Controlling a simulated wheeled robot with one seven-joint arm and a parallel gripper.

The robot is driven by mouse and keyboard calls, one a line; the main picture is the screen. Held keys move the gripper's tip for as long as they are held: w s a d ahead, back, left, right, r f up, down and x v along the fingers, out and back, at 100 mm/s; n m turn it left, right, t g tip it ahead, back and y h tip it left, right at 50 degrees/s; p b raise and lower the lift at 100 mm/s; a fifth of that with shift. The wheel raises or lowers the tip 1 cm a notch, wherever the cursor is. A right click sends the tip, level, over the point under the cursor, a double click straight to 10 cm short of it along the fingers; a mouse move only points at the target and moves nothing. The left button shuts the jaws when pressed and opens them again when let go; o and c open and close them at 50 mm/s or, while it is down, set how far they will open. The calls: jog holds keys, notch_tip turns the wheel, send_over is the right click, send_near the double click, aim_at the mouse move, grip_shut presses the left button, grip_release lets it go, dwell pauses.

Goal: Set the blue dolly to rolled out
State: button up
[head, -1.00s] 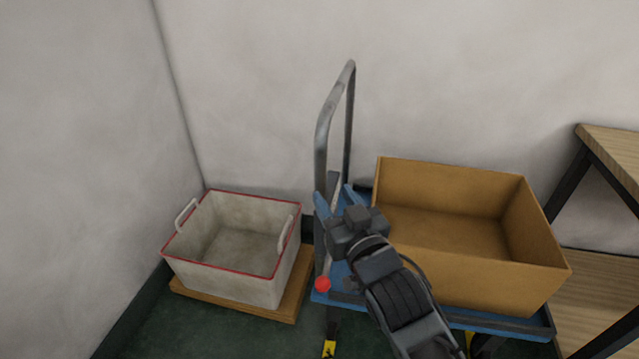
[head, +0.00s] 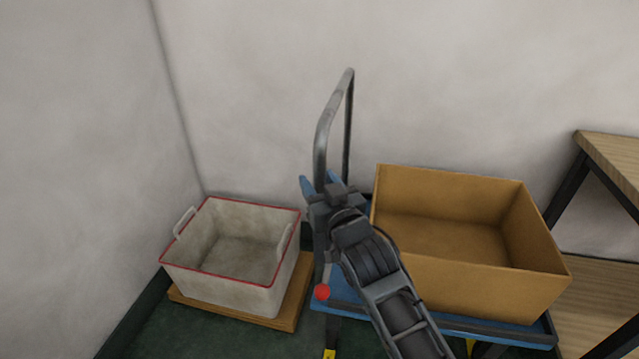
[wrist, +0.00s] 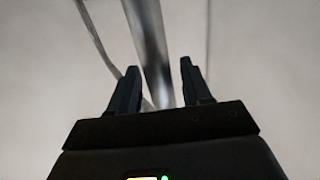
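The blue dolly (head: 345,297) stands against the back wall, its blue deck partly covered by a brown box and my arm. Its grey metal push handle (head: 323,135) rises at the left end of the deck. My gripper (head: 320,184) is at the lower part of the handle. In the wrist view the gripper (wrist: 160,85) is open, and the handle's near post (wrist: 149,45) runs between the two fingers with gaps visible on both sides. Whether a finger touches the post cannot be told. A red knob (head: 322,292) sits at the deck's left front corner.
The open brown box (head: 480,270) rides on the dolly. A white red-rimmed bin (head: 225,285) stands on a wooden board (head: 290,312) to the left. A wooden shelf unit (head: 612,160) is close on the right. Green floor (head: 190,335) shows in front.

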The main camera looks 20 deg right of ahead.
grip_shut()
jog(key=shift+s, duration=0.1)
dwell(0.4)
